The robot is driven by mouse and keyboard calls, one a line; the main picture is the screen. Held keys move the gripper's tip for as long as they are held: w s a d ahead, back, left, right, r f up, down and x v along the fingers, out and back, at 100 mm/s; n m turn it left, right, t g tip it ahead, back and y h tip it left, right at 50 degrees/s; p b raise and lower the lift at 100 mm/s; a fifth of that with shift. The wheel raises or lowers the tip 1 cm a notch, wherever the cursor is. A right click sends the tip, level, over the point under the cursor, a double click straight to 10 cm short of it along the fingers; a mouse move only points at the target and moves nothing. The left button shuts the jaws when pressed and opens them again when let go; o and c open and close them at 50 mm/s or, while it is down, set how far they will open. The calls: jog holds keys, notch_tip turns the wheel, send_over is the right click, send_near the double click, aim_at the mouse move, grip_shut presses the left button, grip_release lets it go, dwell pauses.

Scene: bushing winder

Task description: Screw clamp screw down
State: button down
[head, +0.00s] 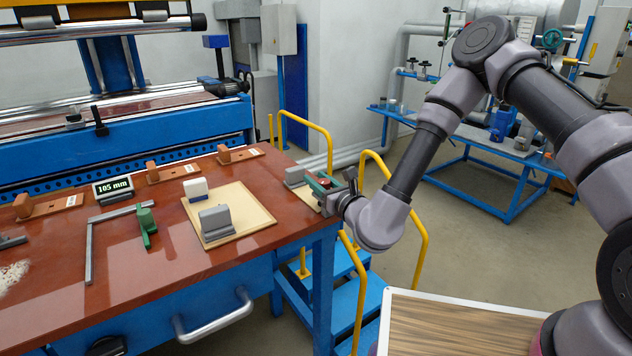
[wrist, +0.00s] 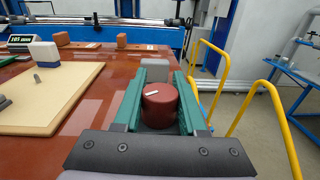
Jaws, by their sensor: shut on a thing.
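The clamp screw shows as a dark red round knob with a short white mark on top (wrist: 161,106) in the wrist view. It stands upright at the right edge of the red-brown table (head: 150,265). My gripper (wrist: 163,80) has one green finger on each side of the knob and is shut on it. In the head view my gripper (head: 320,184) is at the table's right corner, with the knob mostly hidden between its fingers. A grey block (wrist: 157,72) is just beyond the knob.
A beige board (head: 247,226) carries a grey block (head: 215,222) and a white block (head: 196,187). A green piece (head: 147,228), a grey L-shaped bar (head: 92,245) and a display reading 105 mm (head: 113,189) lie further left. Yellow handrails (head: 422,235) stand right of the table.

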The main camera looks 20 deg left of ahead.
jog(key=m+t+h, duration=0.1)
jog(key=m+h, duration=0.1)
jog(key=m+t+h, duration=0.2)
jog(key=h, duration=0.1)
jog(key=d+m+t+h, duration=0.1)
jog(key=h, duration=0.1)
jog(key=shift+w+m+t, duration=0.3)
jog(key=shift+m, duration=0.1)
jog(key=shift+w+d+m+t+h, duration=0.1)
jog(key=shift+d+m+t+h, duration=0.1)
jog(key=shift+m+h, duration=0.8)
jog(key=shift+d+m+t+h, duration=0.15)
jog(key=shift+m+h, duration=0.3)
jog(key=shift+h, duration=0.95)
jog(key=shift+w+d+m+t+h, duration=0.1)
jog(key=shift+d+m+h, duration=0.15)
jog(key=shift+m+h, duration=0.75)
jog(key=shift+r+h, duration=0.1)
jog(key=shift+h, duration=0.3)
jog(key=shift+c, duration=2.4)
grip_release()
